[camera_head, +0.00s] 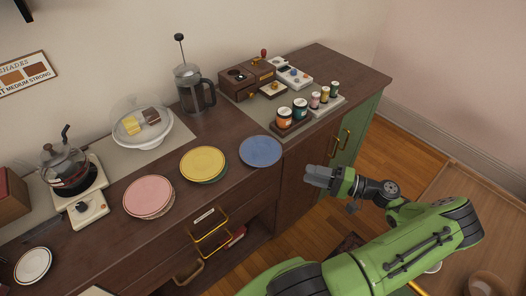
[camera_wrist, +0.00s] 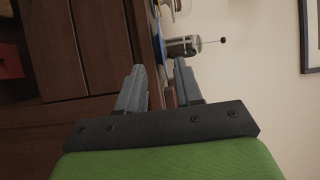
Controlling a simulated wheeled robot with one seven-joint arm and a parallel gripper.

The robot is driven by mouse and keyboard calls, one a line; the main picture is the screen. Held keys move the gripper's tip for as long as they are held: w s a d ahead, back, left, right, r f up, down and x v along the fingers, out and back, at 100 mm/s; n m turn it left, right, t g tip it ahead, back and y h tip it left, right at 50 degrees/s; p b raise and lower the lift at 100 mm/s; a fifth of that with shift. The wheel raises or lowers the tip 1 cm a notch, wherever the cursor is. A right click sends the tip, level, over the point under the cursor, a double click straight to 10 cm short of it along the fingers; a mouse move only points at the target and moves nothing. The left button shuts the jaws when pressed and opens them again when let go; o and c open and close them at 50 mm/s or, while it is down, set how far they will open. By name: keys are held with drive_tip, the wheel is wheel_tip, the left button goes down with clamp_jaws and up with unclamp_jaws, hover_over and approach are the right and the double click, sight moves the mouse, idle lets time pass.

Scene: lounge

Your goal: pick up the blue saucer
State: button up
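The blue saucer (camera_head: 260,151) lies flat on the dark wooden counter near its front edge, right of the yellow plate. In the wrist view its blue rim (camera_wrist: 160,42) shows edge-on as a thin strip beyond the fingertips. My gripper (camera_head: 318,177) is in front of the counter, right of and nearer than the saucer, apart from it. In the wrist view my gripper (camera_wrist: 159,68) has its two fingers spread with nothing between them, so it is open and empty.
A yellow plate (camera_head: 202,162) on a stack and a pink plate (camera_head: 148,195) lie left of the saucer. A French press (camera_head: 190,88) stands behind. A tray of jars (camera_head: 285,118) is to the right. Gold handles (camera_head: 211,228) project from the counter front.

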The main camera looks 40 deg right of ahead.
approach(261, 152)
drive_tip(key=a, duration=0.2)
drive_tip(key=w+a+b, duration=0.1)
drive_tip(key=a, duration=0.1)
drive_tip(key=shift+w+a+f, duration=0.1)
drive_tip(key=shift+a+f, duration=0.1)
drive_tip(key=shift+a, duration=0.15)
clamp_jaws()
drive_tip(key=shift+r, duration=0.1)
